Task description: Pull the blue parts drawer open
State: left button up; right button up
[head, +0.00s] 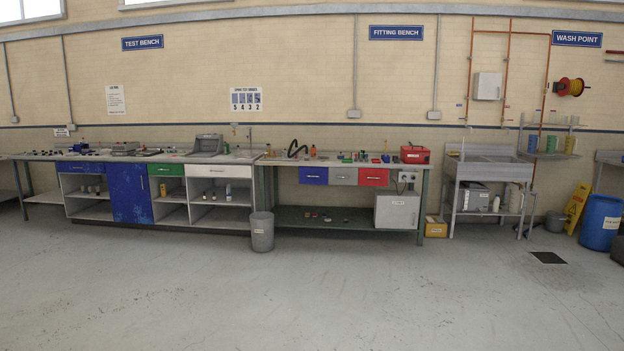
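Two blue drawer fronts show in the head view, both a good way off across the floor. One blue drawer (313,176) hangs under the top of the fitting bench (340,161), left of a grey drawer (344,176) and a red drawer (374,177). It looks closed, with a small pale label or handle on its front. The other blue drawer (80,167) is at the left end of the test bench (215,158), above open shelves, and also looks closed. I cannot read which one is the parts drawer. Neither of my grippers is in view.
A grey bin (262,232) stands on the floor where the two benches meet. A sink (487,166), a yellow floor sign (577,207) and a blue barrel (600,222) are at the right. The floor (300,300) before the benches is clear, apart from the bin.

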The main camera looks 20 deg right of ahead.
aim_at(307, 174)
jog(key=i+l+z, duration=0.25)
jog(key=i, duration=0.2)
jog(key=i+z, duration=0.3)
jog(key=i, duration=0.15)
jog(key=i+z, duration=0.25)
jog(key=i, duration=4.8)
